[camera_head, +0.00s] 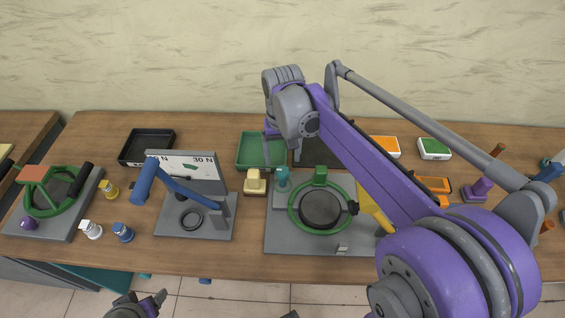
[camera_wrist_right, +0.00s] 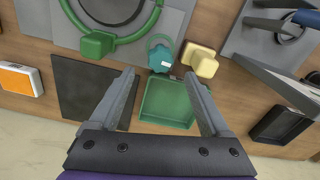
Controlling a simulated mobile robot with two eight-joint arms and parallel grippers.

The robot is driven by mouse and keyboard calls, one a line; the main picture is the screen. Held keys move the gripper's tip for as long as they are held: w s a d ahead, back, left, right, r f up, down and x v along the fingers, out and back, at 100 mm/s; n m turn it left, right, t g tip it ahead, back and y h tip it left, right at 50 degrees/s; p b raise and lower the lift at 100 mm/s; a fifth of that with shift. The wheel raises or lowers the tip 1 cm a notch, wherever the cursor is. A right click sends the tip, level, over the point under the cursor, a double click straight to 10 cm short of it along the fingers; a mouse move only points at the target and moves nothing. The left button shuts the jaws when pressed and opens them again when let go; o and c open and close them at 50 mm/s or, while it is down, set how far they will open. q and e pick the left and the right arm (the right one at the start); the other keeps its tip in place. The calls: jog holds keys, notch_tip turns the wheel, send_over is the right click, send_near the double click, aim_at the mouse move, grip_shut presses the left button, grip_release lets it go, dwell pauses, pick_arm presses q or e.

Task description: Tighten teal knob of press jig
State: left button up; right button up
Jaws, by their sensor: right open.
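The press jig (camera_head: 293,242) is a grey plate with a green ring around a dark disc, at the centre right of the bench. Its teal knob (camera_head: 282,178) stands near the plate's back left corner. In the right wrist view the teal knob (camera_wrist_right: 161,58) shows just beyond the gap between my right fingertips, apart from them. My right gripper (camera_wrist_right: 160,74) is open and empty; in the head view it is mostly hidden behind my own arm. My left gripper (camera_head: 150,302) is low at the bottom edge, in front of the bench; its jaws are unclear.
A cream block (camera_head: 255,182) stands close left of the knob. A green tray (camera_head: 250,150) lies behind it and a black tray (camera_head: 146,146) farther left. A jig with a blue lever (camera_head: 190,194) stands left. My right arm hides part of the bench's right side.

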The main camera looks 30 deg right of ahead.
aim_at(283, 169)
notch_tip(283, 169, up, 6)
jog(key=shift+f, duration=0.2)
dwell(0.5)
